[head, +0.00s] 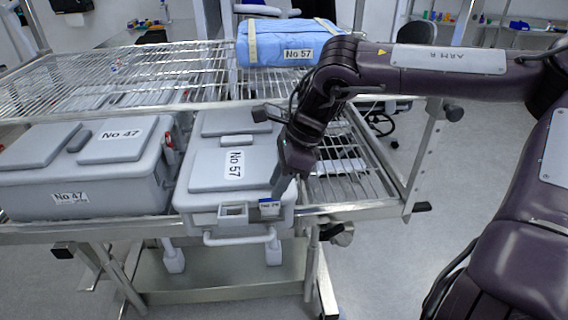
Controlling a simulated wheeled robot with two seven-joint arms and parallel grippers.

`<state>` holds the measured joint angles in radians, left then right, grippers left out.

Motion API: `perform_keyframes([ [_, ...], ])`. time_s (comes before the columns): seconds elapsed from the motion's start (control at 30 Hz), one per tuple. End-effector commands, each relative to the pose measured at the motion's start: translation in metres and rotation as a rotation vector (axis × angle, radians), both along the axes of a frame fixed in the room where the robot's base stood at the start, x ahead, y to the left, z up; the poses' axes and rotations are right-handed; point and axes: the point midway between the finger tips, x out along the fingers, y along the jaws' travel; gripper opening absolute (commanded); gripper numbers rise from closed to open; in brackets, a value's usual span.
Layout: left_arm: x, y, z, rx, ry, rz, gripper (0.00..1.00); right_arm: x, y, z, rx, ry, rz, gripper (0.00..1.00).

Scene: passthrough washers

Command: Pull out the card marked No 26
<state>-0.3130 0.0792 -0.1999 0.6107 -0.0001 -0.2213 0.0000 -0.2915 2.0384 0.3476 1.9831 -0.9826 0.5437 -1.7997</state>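A small white card with a blue top edge (269,207) sits at the front of the grey case marked No 57 (212,176), right of a small square recess. Its print is too small to read surely, but looks like No 26. My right gripper (277,192) points down at the card's top from above, its fingertips very close to it. I cannot tell whether the fingers touch the card or are closed on it. My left gripper is not in view.
A grey case marked No 47 (82,178) stands to the left on the same wire rack. A blue wrapped pack marked No 57 (275,42) lies on the upper wire shelf (150,75). The case's front handle (240,239) is below the card.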

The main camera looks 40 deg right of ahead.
Motion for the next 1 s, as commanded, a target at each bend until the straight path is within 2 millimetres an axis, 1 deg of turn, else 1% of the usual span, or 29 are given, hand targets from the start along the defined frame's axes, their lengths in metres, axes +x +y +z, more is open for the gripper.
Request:
perform_keyframes([
  [0.07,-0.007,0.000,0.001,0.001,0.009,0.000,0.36,0.001,0.003,-0.011,-0.001,0.005,-0.001,0.28],
  [0.17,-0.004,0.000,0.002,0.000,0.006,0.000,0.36,0.004,0.006,-0.018,0.000,0.003,-0.001,0.28],
  [0.4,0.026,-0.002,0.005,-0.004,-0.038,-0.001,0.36,0.005,0.009,-0.024,0.001,0.000,-0.001,0.28],
  [0.53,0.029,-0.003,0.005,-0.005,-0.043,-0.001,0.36,0.005,0.009,-0.024,0.001,0.000,-0.001,0.28],
  [0.57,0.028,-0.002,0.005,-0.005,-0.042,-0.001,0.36,0.005,0.009,-0.024,0.001,0.000,-0.001,0.26],
  [0.77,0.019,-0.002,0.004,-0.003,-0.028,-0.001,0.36,0.005,0.008,-0.024,0.000,0.001,-0.002,0.00],
  [1.0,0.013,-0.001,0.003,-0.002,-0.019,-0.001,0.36,0.005,0.008,-0.024,0.000,0.000,-0.002,0.00],
])
